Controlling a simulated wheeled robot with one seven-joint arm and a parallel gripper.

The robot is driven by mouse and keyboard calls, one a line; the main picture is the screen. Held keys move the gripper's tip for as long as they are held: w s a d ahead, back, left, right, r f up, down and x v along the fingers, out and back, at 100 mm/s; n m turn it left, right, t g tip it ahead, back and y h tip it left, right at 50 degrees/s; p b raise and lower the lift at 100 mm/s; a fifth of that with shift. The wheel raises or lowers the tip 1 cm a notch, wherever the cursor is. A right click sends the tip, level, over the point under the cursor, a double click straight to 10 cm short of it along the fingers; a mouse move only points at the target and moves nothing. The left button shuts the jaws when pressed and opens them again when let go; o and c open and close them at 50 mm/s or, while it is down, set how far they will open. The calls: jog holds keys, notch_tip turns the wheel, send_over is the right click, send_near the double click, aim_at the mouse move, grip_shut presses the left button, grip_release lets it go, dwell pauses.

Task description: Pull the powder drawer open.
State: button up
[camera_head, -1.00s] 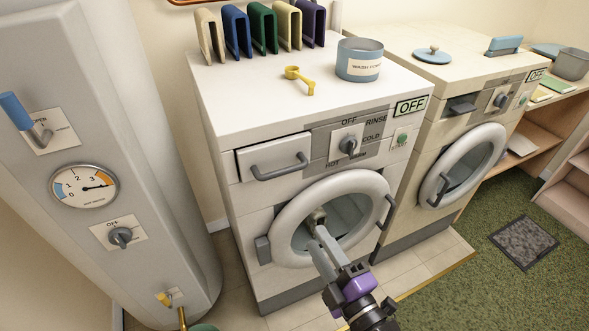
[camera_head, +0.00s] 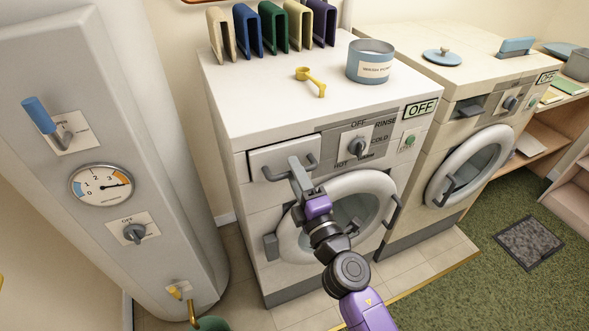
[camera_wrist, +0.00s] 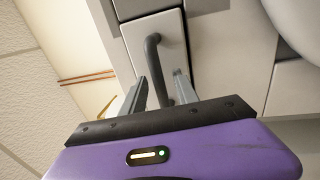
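The powder drawer (camera_head: 262,157) is the white front at the upper left of the near washing machine. It looks shut, close to flush with the machine. Its grey bar handle (camera_head: 272,176) runs across the front and shows in the wrist view (camera_wrist: 152,55). My gripper (camera_head: 299,172) is in front of the drawer at the handle. In the wrist view its two fingers (camera_wrist: 160,85) are apart, with the handle's bar between them. I cannot tell if either finger touches the bar. The fingers hide part of the handle in the head view.
The round door (camera_head: 350,215) of the near washer (camera_head: 235,105) is below my gripper. A yellow scoop (camera_head: 311,80) and blue wash powder tin (camera_head: 370,62) stand on top. A grey boiler (camera_head: 60,100) stands left. A second washer (camera_head: 425,75) is right.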

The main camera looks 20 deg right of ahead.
jog(key=shift+w, duration=0.2)
grip_shut()
dwell(1.4)
